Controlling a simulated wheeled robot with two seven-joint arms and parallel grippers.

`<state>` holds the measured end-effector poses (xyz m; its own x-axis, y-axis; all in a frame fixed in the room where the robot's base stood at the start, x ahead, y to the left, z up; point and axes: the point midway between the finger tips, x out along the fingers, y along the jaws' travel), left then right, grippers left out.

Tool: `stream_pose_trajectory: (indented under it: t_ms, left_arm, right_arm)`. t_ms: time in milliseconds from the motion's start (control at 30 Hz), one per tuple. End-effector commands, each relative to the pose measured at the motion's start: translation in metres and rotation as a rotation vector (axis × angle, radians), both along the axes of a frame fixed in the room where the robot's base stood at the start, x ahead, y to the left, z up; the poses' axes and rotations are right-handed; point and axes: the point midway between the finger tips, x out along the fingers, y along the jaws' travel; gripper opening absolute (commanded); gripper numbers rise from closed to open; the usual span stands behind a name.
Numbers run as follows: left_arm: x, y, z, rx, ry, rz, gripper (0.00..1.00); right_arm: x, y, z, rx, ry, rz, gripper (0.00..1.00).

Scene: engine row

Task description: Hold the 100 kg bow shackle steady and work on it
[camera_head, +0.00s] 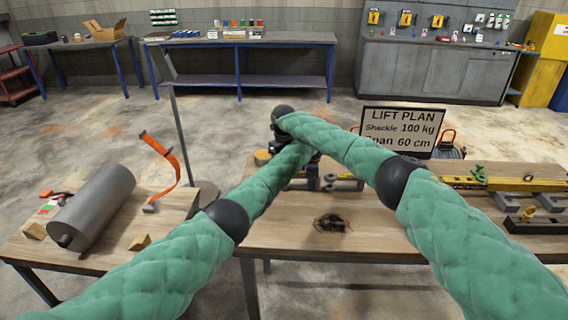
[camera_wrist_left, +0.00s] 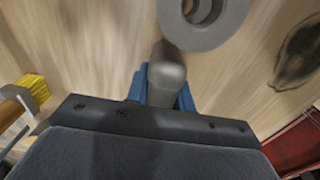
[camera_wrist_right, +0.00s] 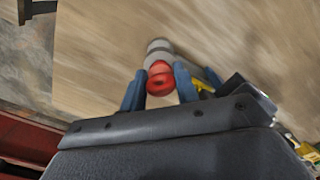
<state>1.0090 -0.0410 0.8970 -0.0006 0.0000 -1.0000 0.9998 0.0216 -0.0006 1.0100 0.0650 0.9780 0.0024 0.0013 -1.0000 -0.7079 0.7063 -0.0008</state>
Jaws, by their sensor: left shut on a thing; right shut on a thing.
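The grey bow shackle lies low over the middle table; in the left wrist view its round eye (camera_wrist_left: 205,22) and thick grey bar (camera_wrist_left: 167,75) show. My left gripper (camera_wrist_left: 160,92) has its blue fingers shut around that bar. In the right wrist view my right gripper (camera_wrist_right: 160,88) is shut on a red end piece (camera_wrist_right: 160,73) with grey metal beyond it. In the head view both grippers are bunched at the table's back left, largely hidden by my green arms. Grey metal (camera_head: 345,184) shows just right of them. How the red piece joins the shackle is hidden.
A dark stain (camera_head: 333,223) marks the middle table (camera_head: 290,238). A lift plan sign (camera_head: 403,130) reads "Shackle 100 kg"; an arm partly covers it. A grey cylinder (camera_head: 95,205) and orange strap (camera_head: 165,155) are on the left table.

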Motion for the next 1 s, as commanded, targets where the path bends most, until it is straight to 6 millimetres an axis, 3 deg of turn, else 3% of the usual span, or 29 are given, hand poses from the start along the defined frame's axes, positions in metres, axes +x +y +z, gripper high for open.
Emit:
stream_pose_trajectory:
  t_ms: [433,1000]
  left_arm:
    - [0.000,-0.003,0.003,0.000,-0.002,-0.003,0.00]
    - [0.001,-0.006,0.008,-0.002,-0.007,-0.006,0.00]
  right_arm:
    - [-0.002,-0.004,-0.021,-0.006,0.008,-0.004,0.00]
    - [-0.001,-0.008,-0.022,-0.011,0.006,-0.008,0.00]
